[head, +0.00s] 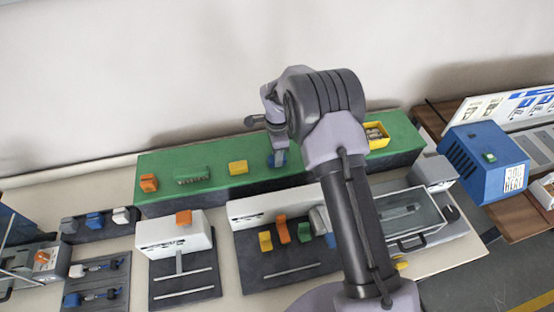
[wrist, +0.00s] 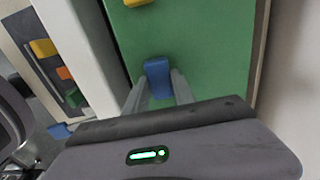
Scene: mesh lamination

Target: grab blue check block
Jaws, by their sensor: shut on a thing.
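The blue check block (wrist: 158,75) is between the two fingers of my gripper (wrist: 158,92) in the wrist view, over the green surface. In the head view the blue block (head: 277,159) shows at the end of my arm, at the green platform (head: 220,190). My gripper (head: 277,150) is shut on it. I cannot tell whether the block is still touching the green surface. The lower part of the block is partly hidden by the fingers.
An orange block (head: 148,183) and a yellow block (head: 238,167) stand on the green platform to the left. A yellow bin (head: 377,135) is at its right end. White fixtures with coloured blocks stand in front. A wall rises behind.

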